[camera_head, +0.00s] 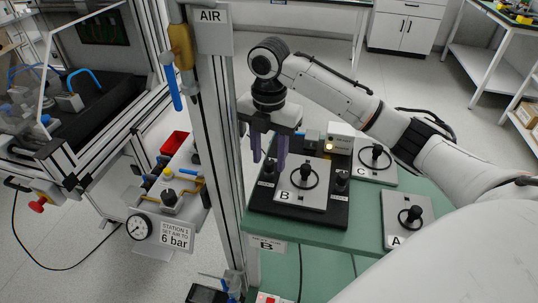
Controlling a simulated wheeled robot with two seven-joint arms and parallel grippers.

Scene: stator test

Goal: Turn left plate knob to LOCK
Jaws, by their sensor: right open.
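The left plate knob (268,170) is a small dark knob at the left of the black base (300,214) that carries plate B. It has a small label that I cannot read, and its turn angle is too small to tell. My right gripper (269,158) points down with two purple fingers, open, right at the left knob. The fingers appear on either side of it and partly hide it; I cannot tell whether they touch it. Plate B (317,199) is grey with a ring and a black centre knob. My left gripper is not in view.
The right plate knob (341,180) stands at the plate's other side. Plates C (378,175) and A (396,232) lie on the green table (330,236). A metal post (219,130) with the AIR sign (212,30) and a blue-handled valve (174,88) stands close left of my gripper.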

